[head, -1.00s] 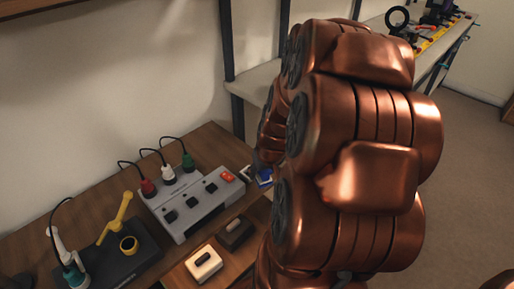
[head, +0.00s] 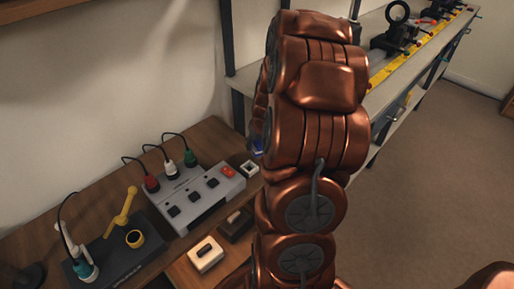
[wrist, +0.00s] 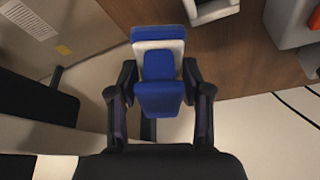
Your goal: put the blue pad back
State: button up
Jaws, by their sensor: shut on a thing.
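The blue pad (wrist: 160,96) is held between the two fingers of my gripper (wrist: 160,98) in the wrist view. It looks like a blue block joined to a layered blue and white part behind it. In the head view only a bit of the blue pad (head: 257,146) shows beside my arm, which hides the gripper there. A small white square holder with a dark centre (head: 249,168) stands at the table's far right corner. A white piece (wrist: 210,8) at the top of the wrist view is probably this holder; the pad is apart from it.
A grey box (head: 198,196) with a red switch and several plugs stands left of the holder. A white block (head: 205,254) and a dark block (head: 235,224) lie in front. A black base (head: 115,250) with a yellow lever is further left. A shelf (head: 380,95) stands behind my arm.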

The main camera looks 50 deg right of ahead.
aim_at(257, 149)
jog(key=shift+w+d, duration=0.2)
jog(key=shift+w, duration=0.1)
jog(key=shift+f, duration=1.8)
jog(key=shift+f, duration=0.2)
jog(key=o, duration=1.1)
